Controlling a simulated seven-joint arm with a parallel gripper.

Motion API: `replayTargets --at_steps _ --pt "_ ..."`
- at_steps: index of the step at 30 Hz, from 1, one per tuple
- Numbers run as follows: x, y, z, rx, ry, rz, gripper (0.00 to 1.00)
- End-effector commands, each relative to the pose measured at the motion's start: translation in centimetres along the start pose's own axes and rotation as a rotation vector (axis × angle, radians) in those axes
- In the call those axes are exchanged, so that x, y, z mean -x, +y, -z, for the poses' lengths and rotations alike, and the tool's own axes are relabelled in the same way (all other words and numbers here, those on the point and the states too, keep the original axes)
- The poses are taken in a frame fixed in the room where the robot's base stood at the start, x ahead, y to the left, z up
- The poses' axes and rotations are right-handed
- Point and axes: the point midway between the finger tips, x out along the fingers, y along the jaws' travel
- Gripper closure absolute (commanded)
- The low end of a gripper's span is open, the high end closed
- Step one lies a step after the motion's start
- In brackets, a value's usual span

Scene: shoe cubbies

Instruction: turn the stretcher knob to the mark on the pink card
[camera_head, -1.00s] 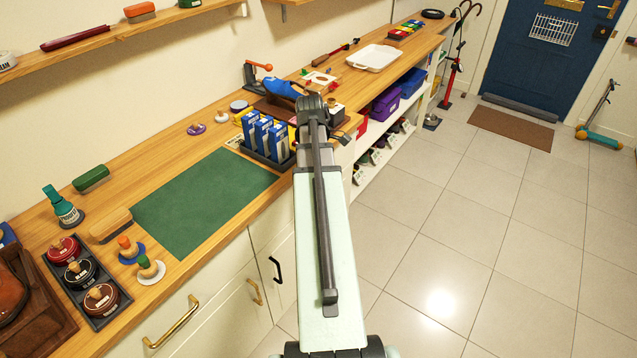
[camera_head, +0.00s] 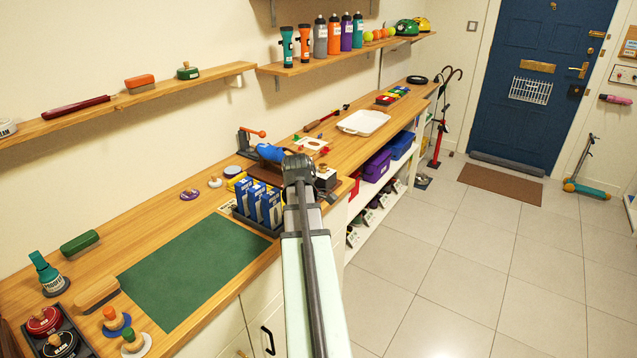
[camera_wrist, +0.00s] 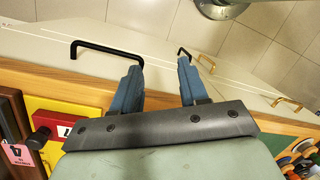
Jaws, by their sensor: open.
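In the wrist view my gripper (camera_wrist: 160,64) has its two blue fingers apart with nothing between them. A pink card (camera_wrist: 18,154) with dark print shows at the lower left, beside a black knob-like cylinder (camera_wrist: 39,138). The cylinder is apart from my fingers, to their left; I cannot tell whether it is the stretcher knob. In the head view my wrist is over the counter's front edge and hides my fingers. A blue shoe-like thing (camera_head: 268,152) lies just behind it. The card's mark is too small to read.
Blue boxes in a dark tray (camera_head: 262,222) stand left of my wrist, close by. A green mat (camera_head: 190,268) is clear. A white tray (camera_head: 363,122) is farther along the counter (camera_head: 205,205).

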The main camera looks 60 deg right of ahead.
Motion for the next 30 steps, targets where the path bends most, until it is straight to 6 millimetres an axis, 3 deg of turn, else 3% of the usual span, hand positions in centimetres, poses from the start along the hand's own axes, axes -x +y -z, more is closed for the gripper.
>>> replayTargets --at_steps 9,12,15,20,30 --pt "14.4 11.4 1.7 0.012 -0.044 -0.177 0.57" --pt "18.5 14.6 1.6 0.054 -0.082 -0.227 0.57" --pt "21.3 17.3 1.2 0.116 -0.127 -0.263 0.57" --pt "23.7 21.0 0.6 0.257 -0.211 -0.288 0.57" --pt "24.1 21.8 -0.2 0.514 -0.300 -0.289 0.57"
